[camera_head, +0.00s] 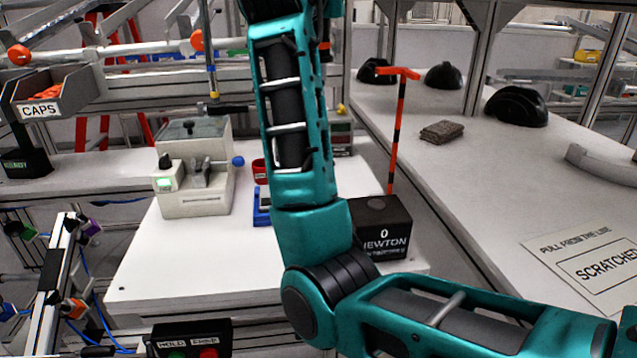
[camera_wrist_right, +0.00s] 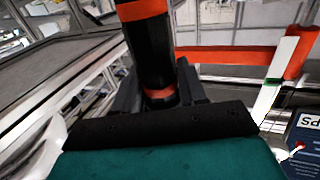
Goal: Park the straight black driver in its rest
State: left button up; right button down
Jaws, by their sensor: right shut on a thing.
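My right gripper (camera_wrist_right: 160,98) shows in the wrist view, shut around a thick black cylinder with orange bands, which looks like the straight black driver (camera_wrist_right: 150,50). The driver runs up out of the top of that view, so its far end is hidden. In the head view my right arm rises through the middle and leaves at the top, so its gripper is out of that frame. My left gripper is in neither view. I cannot clearly make out the driver's rest; an orange bar (camera_wrist_right: 232,55) lies right of the driver.
A grey-white machine (camera_head: 194,190) stands on the white bench (camera_head: 190,260). A black NEWTON block (camera_head: 381,228) sits right of my arm. An orange-and-black post (camera_head: 400,110) rises behind it. Black helmet shells (camera_head: 517,106) lie on the right table (camera_head: 490,170). A CAPS bin (camera_head: 40,108) is at left.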

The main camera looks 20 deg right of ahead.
jog(key=s+d, duration=0.4)
jog(key=s, duration=0.4)
jog(key=shift+s+d, duration=0.25)
jog(key=shift+s, duration=0.1)
dwell(0.3)
